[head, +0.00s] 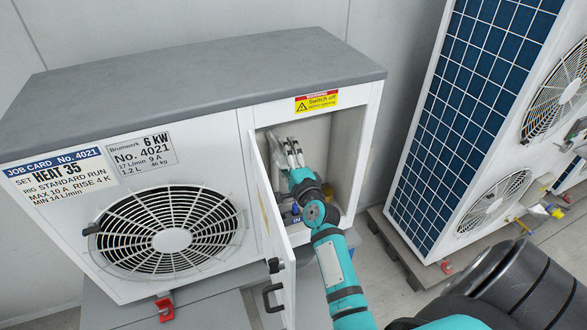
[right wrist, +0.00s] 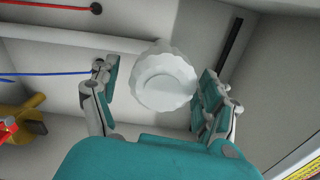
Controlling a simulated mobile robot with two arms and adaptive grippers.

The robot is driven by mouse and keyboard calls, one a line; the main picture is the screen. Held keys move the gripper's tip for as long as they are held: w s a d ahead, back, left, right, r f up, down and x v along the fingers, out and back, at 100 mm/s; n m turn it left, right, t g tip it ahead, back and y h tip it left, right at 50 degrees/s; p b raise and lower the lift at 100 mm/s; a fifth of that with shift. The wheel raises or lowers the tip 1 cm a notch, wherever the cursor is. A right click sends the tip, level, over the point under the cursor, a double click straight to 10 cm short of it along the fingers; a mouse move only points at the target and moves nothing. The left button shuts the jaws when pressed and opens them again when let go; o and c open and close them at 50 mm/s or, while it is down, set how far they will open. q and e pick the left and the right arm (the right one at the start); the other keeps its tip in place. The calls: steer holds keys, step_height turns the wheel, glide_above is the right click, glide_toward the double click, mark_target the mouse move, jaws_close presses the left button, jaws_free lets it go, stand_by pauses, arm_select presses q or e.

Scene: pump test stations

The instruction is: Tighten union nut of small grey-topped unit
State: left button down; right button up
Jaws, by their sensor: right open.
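The small grey-topped unit (head: 205,85) stands at the left in the head view, with its side compartment open. My right gripper (head: 293,152) reaches into that compartment, pointing at its back. In the right wrist view the same gripper (right wrist: 160,75) is open, one finger at each side of a white round part with a scalloped rim (right wrist: 165,82). This part looks like a union nut or cap. In the head view the gripper and arm hide most of the compartment's inside. My left gripper is not in view.
The compartment's white door (head: 272,235) stands open left of my right arm, its black handle (head: 272,297) low. A yellow fitting with a red part (right wrist: 18,122), a red line and a blue line (right wrist: 45,74) run at the left. A taller blue-panelled unit (head: 470,110) stands right.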

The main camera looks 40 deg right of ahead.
steer(key=v, duration=1.1)
steer(key=shift+s+d, duration=0.1)
